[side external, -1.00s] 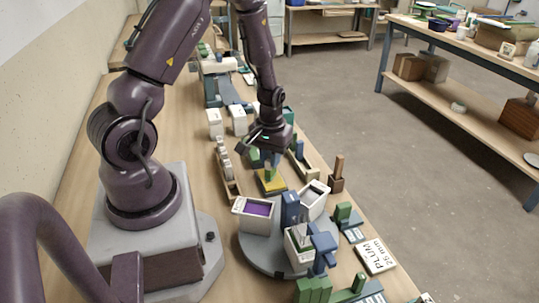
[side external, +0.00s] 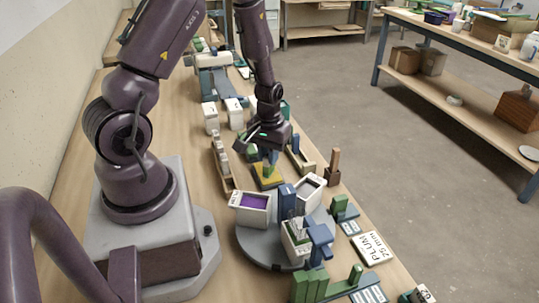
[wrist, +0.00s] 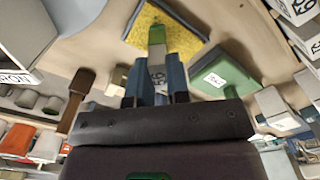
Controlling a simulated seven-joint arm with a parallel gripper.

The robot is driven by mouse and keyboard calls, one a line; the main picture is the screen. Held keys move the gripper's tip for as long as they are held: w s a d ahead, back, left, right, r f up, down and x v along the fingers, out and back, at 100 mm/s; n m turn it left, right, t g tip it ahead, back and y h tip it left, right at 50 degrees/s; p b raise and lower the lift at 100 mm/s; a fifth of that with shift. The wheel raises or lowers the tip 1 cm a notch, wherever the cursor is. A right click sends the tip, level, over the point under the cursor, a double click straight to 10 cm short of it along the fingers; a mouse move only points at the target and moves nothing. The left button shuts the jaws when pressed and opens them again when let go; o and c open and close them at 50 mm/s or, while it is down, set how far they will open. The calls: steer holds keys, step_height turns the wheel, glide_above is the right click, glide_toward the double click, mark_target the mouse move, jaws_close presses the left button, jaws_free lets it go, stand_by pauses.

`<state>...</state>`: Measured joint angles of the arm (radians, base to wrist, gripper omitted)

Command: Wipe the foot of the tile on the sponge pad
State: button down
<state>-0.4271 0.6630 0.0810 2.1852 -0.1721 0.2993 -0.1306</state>
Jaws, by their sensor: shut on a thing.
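The tile (wrist: 157,62) is a small upright piece with a green end, and my gripper (wrist: 157,85) is shut on it between blue fingers. The sponge pad (wrist: 180,22) is a yellow speckled square in a dark frame; it lies just beyond the tile's green end in the wrist view. In the side view, my gripper (side external: 266,158) is low over the yellow sponge pad (side external: 268,180), with the tile largely hidden by the fingers. I cannot tell whether the tile's foot touches the pad.
A grey turntable (side external: 262,252) with white buckets stands nearby, one bucket (side external: 252,208) holding purple glaze. A wooden rack (side external: 222,162) lies left of the pad. A brown block with a handle (side external: 333,168) stands right. A card marked PLUM (side external: 372,247) lies near the table edge.

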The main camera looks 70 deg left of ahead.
steer(key=shift+a, duration=1.35)
step_height(320, 180, up, 6)
stand_by(0.4)
stand_by(0.4)
